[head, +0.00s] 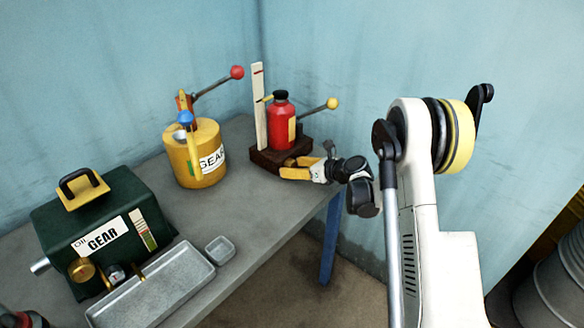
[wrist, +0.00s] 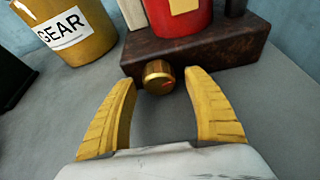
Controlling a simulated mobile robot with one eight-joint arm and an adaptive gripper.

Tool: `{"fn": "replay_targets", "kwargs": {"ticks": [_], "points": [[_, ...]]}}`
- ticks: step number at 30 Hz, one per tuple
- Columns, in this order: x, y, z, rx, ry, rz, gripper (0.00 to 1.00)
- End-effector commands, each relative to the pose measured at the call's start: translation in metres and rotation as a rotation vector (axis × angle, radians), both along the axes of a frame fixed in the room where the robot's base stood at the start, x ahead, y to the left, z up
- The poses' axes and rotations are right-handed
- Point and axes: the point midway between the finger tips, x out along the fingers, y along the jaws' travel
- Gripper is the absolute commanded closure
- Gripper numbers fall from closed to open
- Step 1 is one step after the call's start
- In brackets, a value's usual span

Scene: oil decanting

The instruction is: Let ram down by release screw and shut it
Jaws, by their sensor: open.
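The red ram (head: 283,124) stands upright on a dark brown base block (head: 268,157), beside a pale upright scale board (head: 259,105). A lever with a yellow ball (head: 332,104) sticks out to its right. The brass release screw (wrist: 158,76), a round knob with a red mark on its face, is on the front of the base block. My gripper (wrist: 163,85) is open. Its two yellow fingers are spread, with the knob just beyond and between their tips, and nothing is held. In the head view the fingers (head: 297,168) are close to the block's front.
A yellow can labelled GEAR (head: 195,153) with a red-ball lever stands left of the ram. A green gear oil box (head: 105,230), a metal tray (head: 150,290) and a small dish (head: 220,250) are further left. A blue table leg (head: 330,240) is below; a grey drum (head: 562,285) stands right.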

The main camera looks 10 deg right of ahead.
Motion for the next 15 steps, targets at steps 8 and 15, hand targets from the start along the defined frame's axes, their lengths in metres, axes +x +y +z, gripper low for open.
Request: {"fn": "replay_targets", "kwargs": {"ticks": [8, 15], "points": [[-0.040, -0.033, 0.022, 0.001, 0.000, -0.005, 0.39], [-0.073, -0.058, 0.039, 0.000, 0.000, -0.003, 0.39]]}}
